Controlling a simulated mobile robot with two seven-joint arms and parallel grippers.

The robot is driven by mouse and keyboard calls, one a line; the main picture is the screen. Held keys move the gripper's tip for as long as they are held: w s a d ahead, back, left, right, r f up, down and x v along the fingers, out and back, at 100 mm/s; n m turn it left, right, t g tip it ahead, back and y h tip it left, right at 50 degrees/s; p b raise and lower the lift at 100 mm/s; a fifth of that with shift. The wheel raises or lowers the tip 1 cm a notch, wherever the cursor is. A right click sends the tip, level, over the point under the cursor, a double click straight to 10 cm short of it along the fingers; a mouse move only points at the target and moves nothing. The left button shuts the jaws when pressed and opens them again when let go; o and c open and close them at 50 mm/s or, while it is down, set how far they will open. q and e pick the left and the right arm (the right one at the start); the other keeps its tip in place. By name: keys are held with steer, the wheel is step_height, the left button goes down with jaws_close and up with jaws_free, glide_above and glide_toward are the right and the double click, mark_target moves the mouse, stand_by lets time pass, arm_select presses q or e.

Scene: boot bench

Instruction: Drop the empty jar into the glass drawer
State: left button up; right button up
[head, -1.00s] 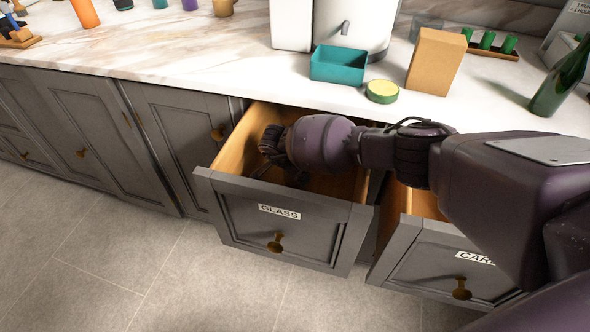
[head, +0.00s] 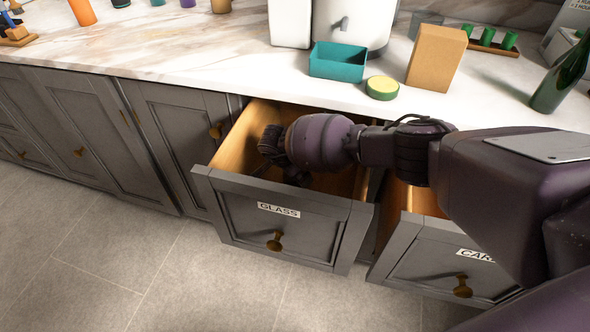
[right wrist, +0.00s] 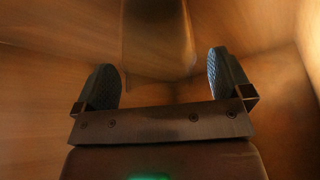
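The glass drawer (head: 230,190), grey with a "GLASS" label, is pulled open below the counter. My right gripper (head: 268,150) is down inside it, partly hidden by my own arm. In the right wrist view my right gripper (right wrist: 162,78) is open, its two dark pads wide apart. A see-through, jar-like shape (right wrist: 160,40), apparently the empty jar, shows beyond and between the pads, with a gap on each side. The drawer's wooden inside surrounds it. The jar cannot be made out in the head view. My left gripper is not in view.
A second drawer (head: 440,260), labelled "CAR…", stands open to the right, partly behind my arm.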

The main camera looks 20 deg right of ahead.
steer(key=shift+r, duration=0.45)
steer(key=p+v, duration=0.2)
steer(key=v, duration=0.5)
steer(key=shift+w+r, duration=0.1)
steer(key=shift+r, duration=0.05)
steer(key=shift+a+r, duration=0.1)
steer(key=shift+r, duration=0.15)
steer(key=shift+f, duration=0.1)
